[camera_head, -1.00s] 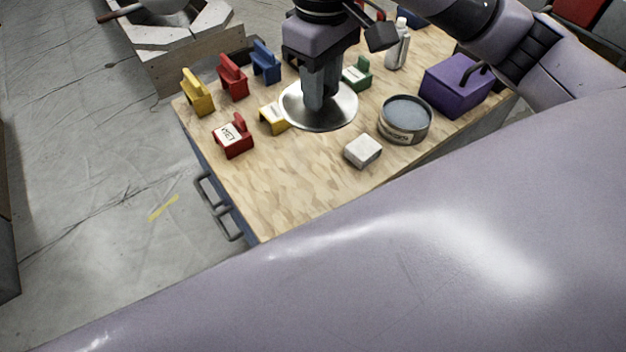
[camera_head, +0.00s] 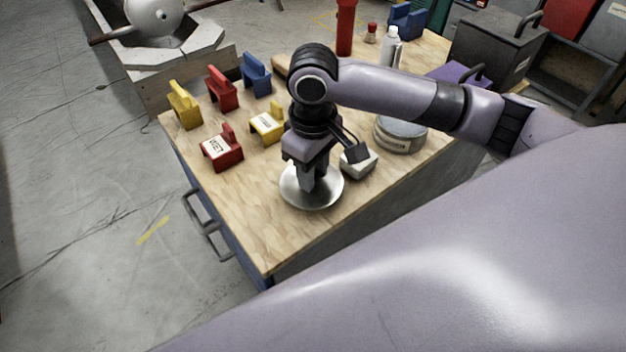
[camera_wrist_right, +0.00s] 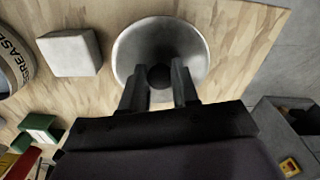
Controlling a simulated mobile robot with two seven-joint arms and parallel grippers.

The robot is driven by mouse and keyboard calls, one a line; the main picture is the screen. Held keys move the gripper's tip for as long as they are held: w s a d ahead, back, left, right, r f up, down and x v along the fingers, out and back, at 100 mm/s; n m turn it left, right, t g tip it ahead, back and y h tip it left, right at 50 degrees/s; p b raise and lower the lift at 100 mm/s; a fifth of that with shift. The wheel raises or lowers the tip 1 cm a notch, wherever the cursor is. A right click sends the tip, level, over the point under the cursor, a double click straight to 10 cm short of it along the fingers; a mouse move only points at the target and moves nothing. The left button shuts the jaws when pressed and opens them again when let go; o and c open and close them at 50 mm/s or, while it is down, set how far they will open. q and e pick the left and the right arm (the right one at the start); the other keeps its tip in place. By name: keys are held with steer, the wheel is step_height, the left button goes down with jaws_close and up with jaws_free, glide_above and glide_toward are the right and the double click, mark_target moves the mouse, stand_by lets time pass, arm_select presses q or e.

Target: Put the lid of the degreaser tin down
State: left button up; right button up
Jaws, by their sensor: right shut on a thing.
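The lid (camera_head: 312,194) is a round, shiny metal disc with a dark knob in its middle. My right gripper (camera_head: 306,184) points down and is shut on that knob. In the right wrist view the fingers (camera_wrist_right: 160,88) stand on either side of the knob, with the lid (camera_wrist_right: 140,45) beyond them. The lid is over the bare front part of the wooden tabletop; I cannot tell whether it touches the wood. The degreaser tin (camera_head: 401,136) is open, round and grey with a label, to the right and farther back. Its label shows in the right wrist view (camera_wrist_right: 14,58). My left gripper is not in view.
A pale block (camera_head: 358,165) stands close to the lid's right. A red labelled holder (camera_head: 222,150), a yellow one (camera_head: 267,125) and several others stand at the left and back. The tabletop's front corner (camera_head: 262,238) is clear.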

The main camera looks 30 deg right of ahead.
step_height(320, 180, down, 2)
steer(key=shift+f, duration=0.25)
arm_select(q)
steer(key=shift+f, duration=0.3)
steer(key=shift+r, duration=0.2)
arm_select(e)
steer(key=shift+f, duration=0.2)
steer(key=o, duration=1)
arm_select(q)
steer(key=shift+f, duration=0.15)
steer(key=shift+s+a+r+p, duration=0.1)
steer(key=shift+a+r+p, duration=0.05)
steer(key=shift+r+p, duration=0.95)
arm_select(e)
step_height(320, 180, up, 12)
steer(key=shift+r, duration=0.2)
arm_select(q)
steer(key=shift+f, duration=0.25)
